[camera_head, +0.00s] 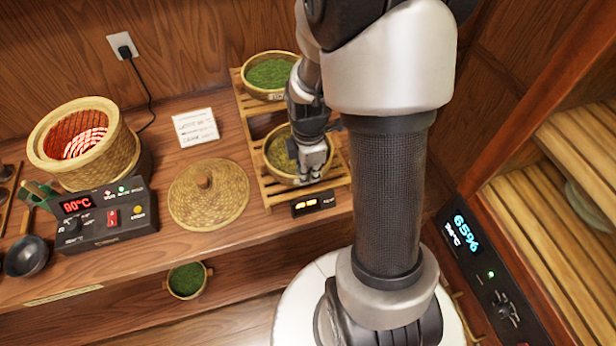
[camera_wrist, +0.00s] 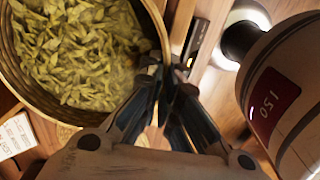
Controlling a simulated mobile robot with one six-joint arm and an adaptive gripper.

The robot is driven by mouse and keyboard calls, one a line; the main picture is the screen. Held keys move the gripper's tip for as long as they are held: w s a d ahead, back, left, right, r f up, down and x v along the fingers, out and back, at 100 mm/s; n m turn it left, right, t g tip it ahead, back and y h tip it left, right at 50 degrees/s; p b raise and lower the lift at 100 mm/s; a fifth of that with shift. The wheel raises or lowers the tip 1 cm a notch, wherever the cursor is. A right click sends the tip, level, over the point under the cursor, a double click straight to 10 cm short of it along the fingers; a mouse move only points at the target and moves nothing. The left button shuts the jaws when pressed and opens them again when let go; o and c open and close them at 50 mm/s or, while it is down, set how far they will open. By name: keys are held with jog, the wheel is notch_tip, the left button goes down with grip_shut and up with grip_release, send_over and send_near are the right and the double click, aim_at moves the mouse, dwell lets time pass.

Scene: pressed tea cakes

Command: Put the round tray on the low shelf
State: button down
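The round tray (camera_head: 278,146) is a shallow woven tray of yellow-green leaves, on the front part of a slatted wooden rack on the counter. It fills the upper left of the wrist view (camera_wrist: 152,22). My gripper (camera_head: 312,172) points down at the tray's right front rim. In the wrist view its fingers (camera_wrist: 166,68) are close together, one on each side of the rim, and look shut on it. The tray looks level and I see no clear gap beneath it. The low shelf (camera_head: 120,318) runs below the counter; a small green-filled bowl (camera_head: 188,279) stands there.
A second tray of greener leaves (camera_head: 272,73) sits at the rack's back (camera_head: 243,95). A woven lid (camera_head: 208,194), a glowing basket heater (camera_head: 85,145), its control box (camera_head: 107,215) and a dark bowl (camera_head: 26,256) occupy the counter. A slatted cabinet (camera_head: 545,195) stands right.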

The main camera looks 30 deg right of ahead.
jog(key=shift+f, duration=0.55)
jog(key=shift+f, duration=0.15)
jog(key=c, duration=1.8)
grip_release()
